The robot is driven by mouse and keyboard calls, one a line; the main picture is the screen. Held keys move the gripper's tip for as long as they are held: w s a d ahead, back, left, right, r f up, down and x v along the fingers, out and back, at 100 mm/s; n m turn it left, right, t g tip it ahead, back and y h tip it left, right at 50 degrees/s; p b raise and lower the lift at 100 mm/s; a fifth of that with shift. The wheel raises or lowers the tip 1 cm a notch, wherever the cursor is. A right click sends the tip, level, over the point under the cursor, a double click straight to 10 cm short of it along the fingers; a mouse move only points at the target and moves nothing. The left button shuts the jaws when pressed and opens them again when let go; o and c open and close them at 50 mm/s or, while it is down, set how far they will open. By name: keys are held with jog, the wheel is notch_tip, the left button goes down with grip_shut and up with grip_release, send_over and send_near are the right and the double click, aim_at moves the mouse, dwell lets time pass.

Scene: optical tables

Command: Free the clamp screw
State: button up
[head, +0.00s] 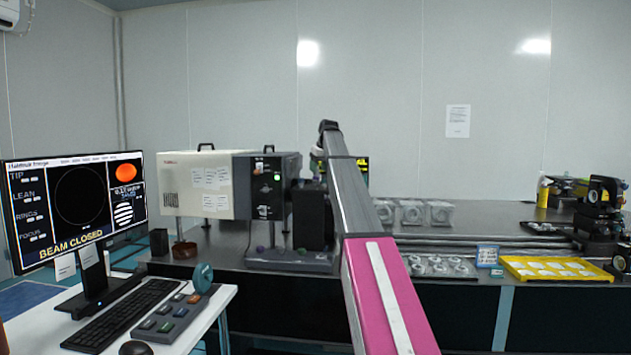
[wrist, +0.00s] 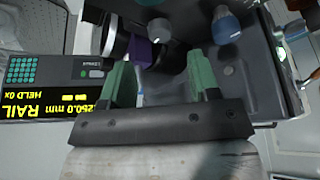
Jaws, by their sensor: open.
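My gripper (wrist: 160,80) shows in the wrist view with its two green fingers apart and nothing held between them. Just beyond the fingertips are a purple block or knob (wrist: 143,52), a dark rounded part and a small white-tipped knob (wrist: 159,28). A larger blue knob (wrist: 226,26) stands to the upper right, apart from the fingers. I cannot tell for sure which of these is the clamp screw.
A rail readout (wrist: 45,103) at left in the wrist view shows 250.0 mm and "HELD". In the head view, a monitor (head: 75,205) reads "BEAM CLOSED". A yellow tray (head: 510,262), clear boxes (head: 411,212) and dark optics mounts (head: 600,215) stand on the right.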

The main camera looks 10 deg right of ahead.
aim_at(315, 183)
jog(key=x, duration=0.6)
jog(key=shift+f, duration=0.15)
jog(key=c, duration=0.9)
